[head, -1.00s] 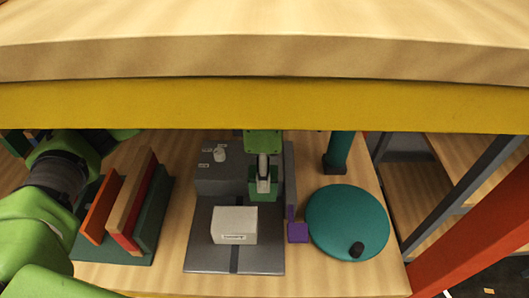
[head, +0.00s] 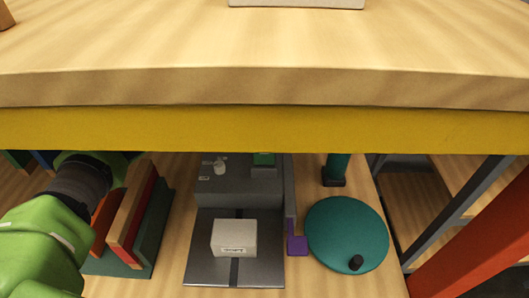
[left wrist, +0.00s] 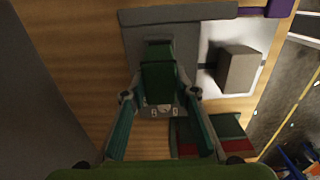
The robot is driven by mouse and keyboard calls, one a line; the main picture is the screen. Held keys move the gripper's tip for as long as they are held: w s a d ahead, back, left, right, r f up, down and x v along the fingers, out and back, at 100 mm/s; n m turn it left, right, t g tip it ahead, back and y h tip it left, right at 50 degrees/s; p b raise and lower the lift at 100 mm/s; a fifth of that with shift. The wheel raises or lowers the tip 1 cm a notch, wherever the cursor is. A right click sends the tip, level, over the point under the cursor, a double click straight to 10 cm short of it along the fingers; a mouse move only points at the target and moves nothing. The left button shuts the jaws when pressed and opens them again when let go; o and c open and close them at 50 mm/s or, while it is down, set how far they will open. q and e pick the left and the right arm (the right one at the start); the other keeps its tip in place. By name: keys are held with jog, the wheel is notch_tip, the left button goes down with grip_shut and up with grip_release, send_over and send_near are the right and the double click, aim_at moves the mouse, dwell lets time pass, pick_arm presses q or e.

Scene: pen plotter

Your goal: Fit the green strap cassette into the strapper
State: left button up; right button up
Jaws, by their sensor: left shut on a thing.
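The strapper (head: 238,186) is a dark grey machine with a raised block at the back and a flat plate in front. My left gripper (left wrist: 159,97) shows in the left wrist view, its two teal fingers shut on the green strap cassette (left wrist: 158,78), over the strapper's raised block. In the head view only a small green piece, apparently the cassette (head: 263,159), shows under the shelf edge by the block's right part; the shelf hides the gripper. I cannot tell whether the cassette touches the block. My right gripper is not in view.
A pale box (head: 234,238) sits on the strapper's plate. A rack with upright panels (head: 140,222) stands at the left, a teal disc (head: 347,235) at the right with a purple block (head: 298,244) beside it. A yellow-edged shelf (head: 264,131) crosses above.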

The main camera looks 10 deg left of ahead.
aim_at(258, 158)
pick_arm(q)
notch_tip(258, 158, down, 4)
jog(key=shift+f+b, duration=0.25)
jog(key=shift+b, duration=1)
jog(key=shift+f, duration=0.2)
jog(key=shift+r, duration=0.1)
jog(key=o, duration=1.1)
jog(key=shift+f, duration=0.2)
jog(key=shift+o, duration=0.2)
